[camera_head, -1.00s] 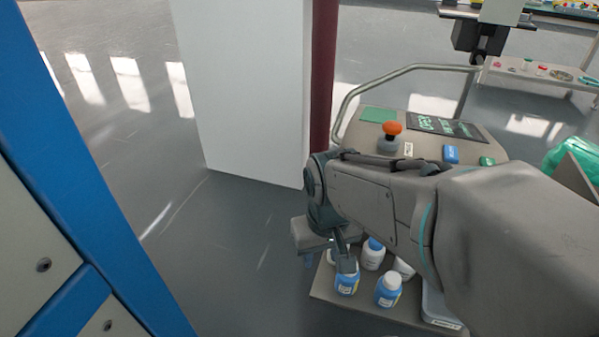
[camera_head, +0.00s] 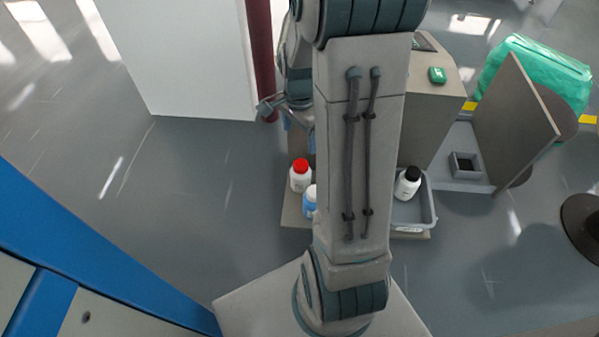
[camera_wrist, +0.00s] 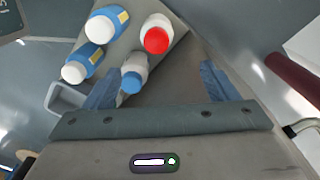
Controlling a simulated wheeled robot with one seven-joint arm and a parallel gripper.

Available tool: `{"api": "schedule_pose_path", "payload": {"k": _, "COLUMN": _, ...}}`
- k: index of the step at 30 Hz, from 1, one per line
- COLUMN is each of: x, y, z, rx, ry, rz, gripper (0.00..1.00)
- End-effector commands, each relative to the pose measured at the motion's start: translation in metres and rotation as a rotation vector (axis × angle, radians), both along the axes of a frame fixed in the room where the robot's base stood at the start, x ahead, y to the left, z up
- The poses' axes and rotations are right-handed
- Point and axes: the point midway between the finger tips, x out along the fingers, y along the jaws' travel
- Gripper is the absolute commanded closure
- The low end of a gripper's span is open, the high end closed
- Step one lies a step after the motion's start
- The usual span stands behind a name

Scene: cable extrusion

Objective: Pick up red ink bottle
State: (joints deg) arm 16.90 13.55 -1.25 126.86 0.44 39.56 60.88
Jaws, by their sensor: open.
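The red ink bottle is white with a red cap (camera_head: 300,176) and stands on the left part of a low shelf in the head view. In the wrist view the red ink bottle (camera_wrist: 156,36) is ahead of my fingertips, near the middle between their lines. My gripper (camera_wrist: 160,78) is open and empty, with a blue-grey finger on each side. A white bottle with a blue cap (camera_wrist: 134,70) is nearer to my gripper, towards the left finger. In the head view my arm hides the middle of the shelf, and my fingers cannot be made out.
Two blue bottles with white caps (camera_wrist: 104,25) (camera_wrist: 82,62) stand to the left in the wrist view. A grey tray (camera_head: 428,210) holds a black-capped bottle (camera_head: 408,183). A white panel (camera_head: 180,60) and dark red post (camera_head: 261,50) stand behind. Open floor lies left of the shelf.

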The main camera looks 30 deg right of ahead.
Motion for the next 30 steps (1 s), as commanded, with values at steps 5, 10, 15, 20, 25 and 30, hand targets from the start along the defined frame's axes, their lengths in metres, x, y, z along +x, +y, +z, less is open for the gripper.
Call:
{"api": "schedule_pose_path", "payload": {"k": 5, "x": -0.001, "y": 0.001, "z": -0.042, "rx": 0.001, "ry": 0.004, "rz": 0.002, "gripper": 0.2}}
{"api": "schedule_pose_path", "payload": {"k": 10, "x": -0.002, "y": 0.001, "z": -0.069, "rx": 0.001, "ry": 0.003, "rz": 0.002, "gripper": 0.2}}
{"api": "schedule_pose_path", "payload": {"k": 15, "x": -0.001, "y": 0.001, "z": -0.077, "rx": 0.001, "ry": 0.001, "rz": 0.004, "gripper": 0.2}}
{"api": "schedule_pose_path", "payload": {"k": 20, "x": -0.003, "y": 0.001, "z": -0.088, "rx": 0.002, "ry": 0.002, "rz": 0.004, "gripper": 0.2}}
{"api": "schedule_pose_path", "payload": {"k": 25, "x": -0.007, "y": -0.001, "z": -0.112, "rx": 0.001, "ry": 0.002, "rz": 0.004, "gripper": 0.2}}
{"api": "schedule_pose_path", "payload": {"k": 30, "x": -0.006, "y": -0.001, "z": -0.129, "rx": 0.002, "ry": 0.0, "rz": 0.005, "gripper": 0.2}}
